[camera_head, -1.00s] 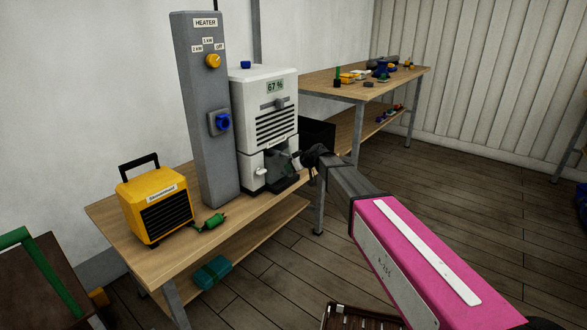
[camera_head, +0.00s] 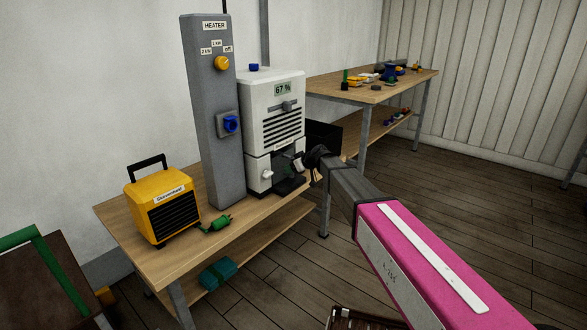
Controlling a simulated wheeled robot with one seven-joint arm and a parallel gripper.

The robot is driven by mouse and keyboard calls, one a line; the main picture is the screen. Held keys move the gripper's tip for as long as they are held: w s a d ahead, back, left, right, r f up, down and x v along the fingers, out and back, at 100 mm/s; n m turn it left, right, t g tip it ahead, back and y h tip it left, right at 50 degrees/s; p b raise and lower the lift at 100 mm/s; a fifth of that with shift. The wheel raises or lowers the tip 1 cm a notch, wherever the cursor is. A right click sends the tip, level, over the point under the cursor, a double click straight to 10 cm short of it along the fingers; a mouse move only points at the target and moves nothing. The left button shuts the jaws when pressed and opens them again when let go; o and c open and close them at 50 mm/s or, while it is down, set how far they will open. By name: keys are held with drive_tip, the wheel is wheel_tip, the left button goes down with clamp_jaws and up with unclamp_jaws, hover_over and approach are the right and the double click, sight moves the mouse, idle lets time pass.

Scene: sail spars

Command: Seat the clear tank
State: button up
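The white dehumidifier (camera_head: 273,97) stands on the wooden bench and its display reads 67 %. Its lower front has a dark bay beside a white panel with a small light knob (camera_head: 267,174). A dark, see-through shape, apparently the clear tank (camera_head: 284,164), shows in this bay. Its edges are hard to make out, so I cannot tell how far in it sits. My gripper (camera_head: 299,163) is at the bay's right front, close to or touching the tank. Its fingers are small, dark and partly hidden, so their opening and grip are unclear.
A grey heater post (camera_head: 212,120) with yellow and blue knobs stands left of the dehumidifier. A yellow heater (camera_head: 162,205) and green plug (camera_head: 216,223) are on the near bench (camera_head: 135,255). A second bench (camera_head: 350,92) holds small parts behind. The floor at right is clear.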

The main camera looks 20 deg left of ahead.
drive_tip(key=v, duration=1.1)
drive_tip(key=s+d+f+m+h, duration=0.2)
drive_tip(key=s+d+f, duration=0.15)
drive_tip(key=d, duration=0.35)
drive_tip(key=s+d+f+m+g+h, duration=0.1)
drive_tip(key=s+d+f+m, duration=0.1)
drive_tip(key=d+f, duration=0.4)
drive_tip(key=s+d+f+m+h, duration=0.2)
drive_tip(key=s+d+f, duration=0.1)
drive_tip(key=d, duration=0.5)
drive_tip(key=s+d+f+m+g+h, duration=0.1)
drive_tip(key=s+d+f+m+h, duration=0.1)
drive_tip(key=s+d, duration=0.6)
drive_tip(key=s+d+f+m+g+h, duration=0.2)
drive_tip(key=s+d+f+m, duration=0.3)
drive_tip(key=d, duration=0.9)
drive_tip(key=s+f+h, duration=0.1)
drive_tip(key=s, duration=0.2)
drive_tip(key=shift+d, duration=0.4)
drive_tip(key=shift+a, duration=0.15)
